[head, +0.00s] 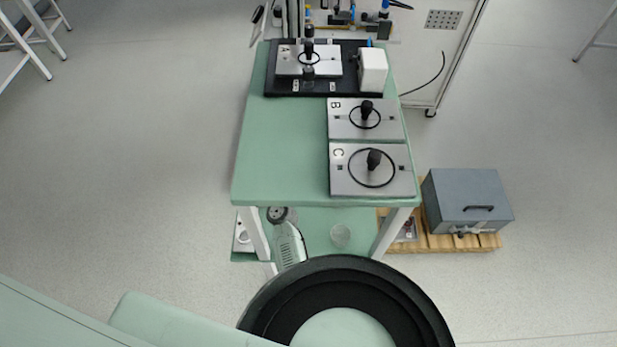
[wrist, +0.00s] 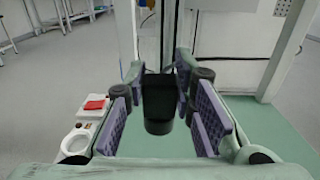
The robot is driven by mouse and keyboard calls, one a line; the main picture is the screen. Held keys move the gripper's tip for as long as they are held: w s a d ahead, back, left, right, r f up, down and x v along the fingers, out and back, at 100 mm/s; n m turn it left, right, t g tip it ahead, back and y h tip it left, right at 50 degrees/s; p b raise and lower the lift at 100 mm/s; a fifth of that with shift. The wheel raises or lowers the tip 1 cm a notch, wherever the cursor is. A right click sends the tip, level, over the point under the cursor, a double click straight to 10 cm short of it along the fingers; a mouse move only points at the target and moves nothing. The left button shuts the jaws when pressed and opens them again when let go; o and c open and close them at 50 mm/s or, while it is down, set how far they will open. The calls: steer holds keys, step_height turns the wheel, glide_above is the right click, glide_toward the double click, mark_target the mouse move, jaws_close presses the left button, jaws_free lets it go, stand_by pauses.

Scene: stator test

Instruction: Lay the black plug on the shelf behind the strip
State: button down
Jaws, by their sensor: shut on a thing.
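In the wrist view my gripper (wrist: 160,112) is shut on the black plug (wrist: 158,98), a dark, roughly cylindrical piece held upright between the purple pads. The white strip (wrist: 82,132), with a round socket and a red switch, lies to the left of the gripper. The green shelf (wrist: 262,128) shows to the right of the gripper and beyond it. In the head view the strip (head: 241,238) shows partly at the left end of the lower shelf (head: 318,217). There the tabletop hides my gripper and the plug. I cannot tell the plug's height above the shelf.
White table legs (wrist: 285,50) stand beside the shelf. The tabletop (head: 280,150) above carries plates B (head: 340,123) and C (head: 345,182) and a black tray (head: 375,90). A grey box (head: 467,193) stands on a pallet at right.

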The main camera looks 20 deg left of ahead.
step_height(320, 180, down, 9)
steer(key=b, duration=0.3)
steer(key=shift+f+b, duration=0.15)
steer(key=shift+b, duration=0.15)
steer(key=shift+f, duration=0.2)
steer(key=c, duration=1.4)
jaws_free()
steer(key=shift+o, duration=0.2)
steer(key=shift+r, duration=0.1)
